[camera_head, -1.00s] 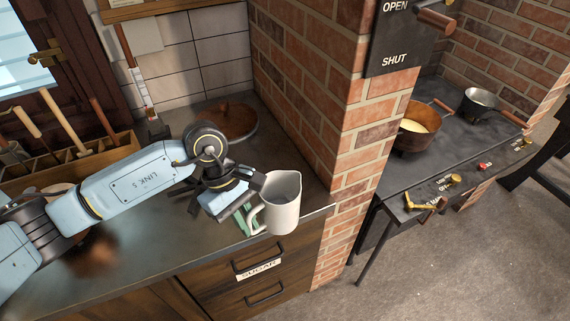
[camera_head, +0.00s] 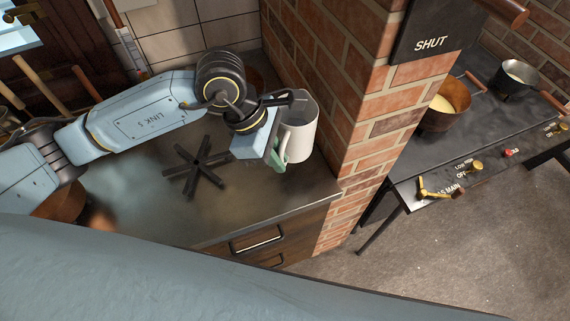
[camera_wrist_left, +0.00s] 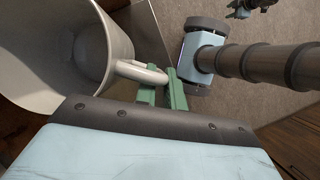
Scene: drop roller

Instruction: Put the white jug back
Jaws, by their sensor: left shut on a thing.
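The white jug (camera_head: 303,133) is at the right part of the counter, close to the brick pillar, roughly upright. My left gripper (camera_head: 279,152) is on its near left side, with green fingers shut on the handle. In the left wrist view the jug (camera_wrist_left: 112,40) shows its open mouth and grey inside at the left, and its handle (camera_wrist_left: 140,72) runs to the green fingers (camera_wrist_left: 163,88). I cannot tell whether the jug's base touches the counter.
A black star-shaped trivet (camera_head: 197,165) lies bare on the counter (camera_head: 225,215). The brick pillar (camera_head: 365,100) stands just right of the jug. Beyond it, a copper pan (camera_head: 447,108) and a dark pot (camera_head: 516,78) stand on the stove. Drawers are below the counter.

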